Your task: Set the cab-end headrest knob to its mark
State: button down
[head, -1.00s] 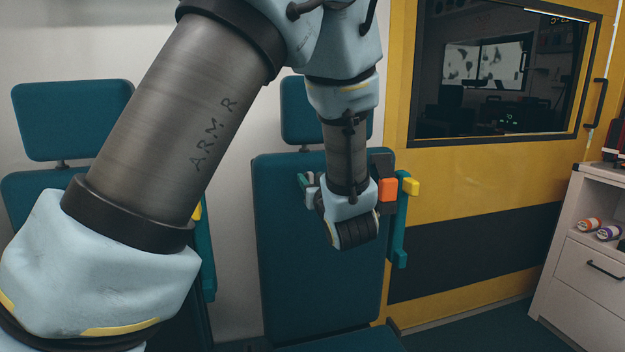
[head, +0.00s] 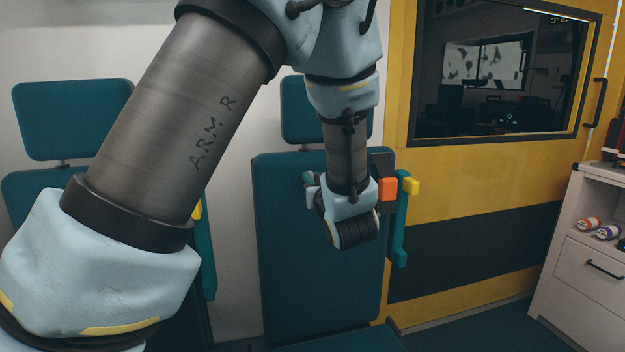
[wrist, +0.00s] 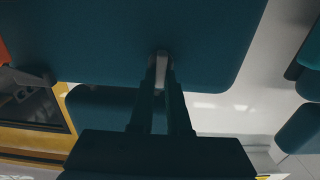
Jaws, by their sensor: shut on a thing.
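The cab-end headrest (head: 300,110) is a teal pad above the seat back (head: 285,260) beside the yellow partition; my arm covers part of it. In the wrist view, my gripper (wrist: 161,85) has its two dark fingers closed around a small grey piece, which I take for the headrest knob (wrist: 160,62), against a large teal panel. In the head view my wrist hides the knob and fingertips; only small gripper parts show left of the wrist. I cannot make out the knob's mark in either view.
A second headrest (head: 72,119) is at the left. The partition (head: 470,190) and a cabinet (head: 590,255) stand right.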

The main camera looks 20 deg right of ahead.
jog(key=shift+w+b, duration=0.15)
jog(key=shift+b, duration=0.15)
jog(key=n+b, duration=0.6)
jog(key=b, duration=0.2)
jog(key=a+n+b, duration=0.1)
jog(key=n+b, duration=0.5)
jog(key=b, duration=0.1)
jog(key=n+b, duration=0.6)
jog(key=b, duration=0.2)
jog(key=shift+w+a+f+b, duration=0.1)
jog(key=shift+a+f+b, duration=0.05)
jog(key=shift+f+b, duration=0.2)
jog(key=c, duration=1)
grip_release()
jog(key=shift+o, duration=0.6)
jog(key=shift+s, duration=0.25)
jog(key=s+a+p, duration=0.1)
jog(key=s, duration=0.9)
jog(key=shift+s+f, duration=0.15)
jog(key=shift+s, duration=0.15)
